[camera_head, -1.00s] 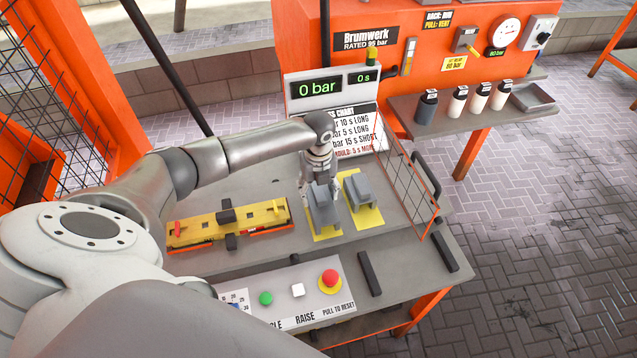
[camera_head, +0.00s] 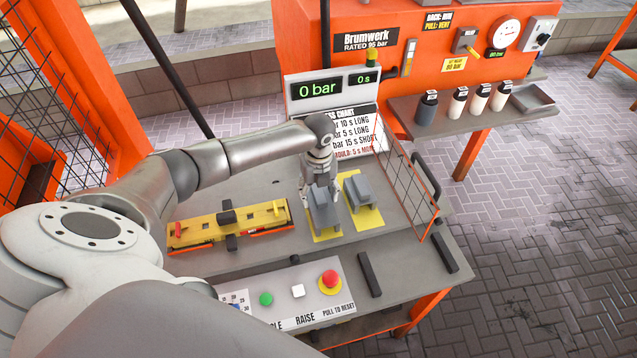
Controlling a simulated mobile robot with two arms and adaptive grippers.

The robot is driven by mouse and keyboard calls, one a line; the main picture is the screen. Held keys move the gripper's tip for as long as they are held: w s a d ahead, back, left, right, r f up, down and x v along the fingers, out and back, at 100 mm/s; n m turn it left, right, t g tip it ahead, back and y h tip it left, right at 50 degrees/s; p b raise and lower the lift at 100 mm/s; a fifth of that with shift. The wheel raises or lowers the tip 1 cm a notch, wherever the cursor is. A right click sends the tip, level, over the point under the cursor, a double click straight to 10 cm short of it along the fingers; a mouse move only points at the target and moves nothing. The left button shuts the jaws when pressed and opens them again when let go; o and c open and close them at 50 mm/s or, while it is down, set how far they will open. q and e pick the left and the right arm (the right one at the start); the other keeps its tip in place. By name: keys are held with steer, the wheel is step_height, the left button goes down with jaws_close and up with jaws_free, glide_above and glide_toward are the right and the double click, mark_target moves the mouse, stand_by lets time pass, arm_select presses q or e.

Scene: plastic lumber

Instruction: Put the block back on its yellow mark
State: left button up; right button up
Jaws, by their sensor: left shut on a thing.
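Two grey blocks stand on the press table. The left block (camera_head: 324,214) is over the left yellow mark (camera_head: 326,236), and the yellow shows around its lower edge. My left gripper (camera_head: 320,190) points down from above and is shut on this left block. I cannot tell whether the block touches the mark or hangs just above it. The other grey block (camera_head: 358,192) sits on the right yellow mark (camera_head: 370,219), close beside the held one. My right gripper is not in view.
A yellow mould (camera_head: 200,232) lies left of the blocks. A control panel with a green button (camera_head: 266,298) and a red button (camera_head: 330,278) is in front. A wire mesh guard (camera_head: 405,183) stands on the right. A chart board (camera_head: 357,130) rises behind the blocks.

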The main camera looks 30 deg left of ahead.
arm_select(q)
steer(key=shift+f, duration=0.35)
stand_by(0.9)
steer(key=o, duration=1.6)
steer(key=shift+o, duration=0.2)
steer(key=o, duration=0.4)
steer(key=shift+f, duration=0.1)
steer(key=shift+c, duration=0.2)
step_height(320, 180, up, 7)
steer(key=p, duration=0.6)
steer(key=shift+p, duration=0.35)
